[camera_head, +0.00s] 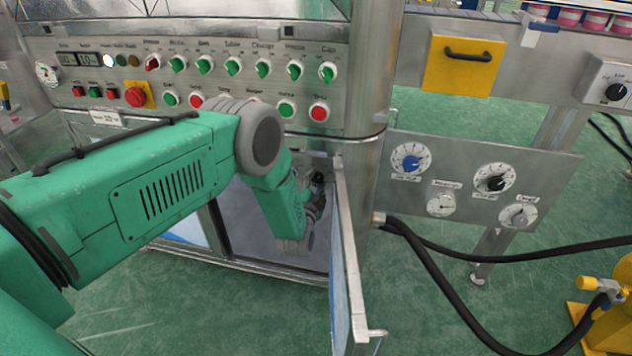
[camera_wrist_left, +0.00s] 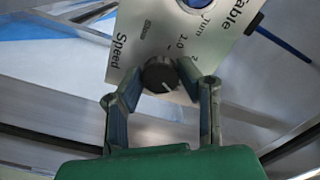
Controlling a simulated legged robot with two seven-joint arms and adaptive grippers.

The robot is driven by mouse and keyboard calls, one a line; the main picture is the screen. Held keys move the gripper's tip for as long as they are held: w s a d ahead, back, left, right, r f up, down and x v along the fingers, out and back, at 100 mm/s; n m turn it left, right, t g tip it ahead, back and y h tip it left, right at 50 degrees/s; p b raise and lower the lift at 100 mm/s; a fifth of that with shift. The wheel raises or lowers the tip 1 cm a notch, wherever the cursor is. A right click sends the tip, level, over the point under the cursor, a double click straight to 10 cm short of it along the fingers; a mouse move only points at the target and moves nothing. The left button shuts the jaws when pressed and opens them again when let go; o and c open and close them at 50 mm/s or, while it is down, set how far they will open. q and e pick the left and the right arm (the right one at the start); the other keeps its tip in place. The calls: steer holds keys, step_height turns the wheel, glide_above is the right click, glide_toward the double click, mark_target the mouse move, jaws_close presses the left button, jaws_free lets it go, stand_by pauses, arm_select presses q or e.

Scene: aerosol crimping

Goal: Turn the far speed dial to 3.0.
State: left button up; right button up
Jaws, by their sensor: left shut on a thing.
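A black round dial (camera_wrist_left: 158,72) with a white pointer line sits on a light plate (camera_wrist_left: 130,52) in the left wrist view. The plate reads "Speed", "Turn" and "1.0"; other marks are partly hidden. The pointer slants towards the lower right of that view. My left gripper (camera_wrist_left: 160,82) has one finger on each side of the dial and is shut on it. In the head view my left gripper (camera_head: 317,198) reaches into an open cabinet below the control panel, and my arm hides much of that opening. My right gripper is out of view.
An open cabinet door (camera_head: 347,255) stands close to the right of my left gripper. Above is a panel of green and red switches (camera_head: 232,67). A blue round part (camera_wrist_left: 195,3) sits beside the dial. A gauge plate (camera_head: 465,180) and black hoses are further right.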

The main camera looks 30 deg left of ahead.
arm_select(q)
steer(key=o, duration=1.1)
steer(key=shift+d+f, duration=0.1)
steer(key=shift+d, duration=0.05)
steer(key=shift+o, duration=0.2)
steer(key=shift+s, duration=0.1)
steer(key=v, duration=1.1)
steer(key=shift+s, duration=0.4)
steer(key=shift+d, duration=0.1)
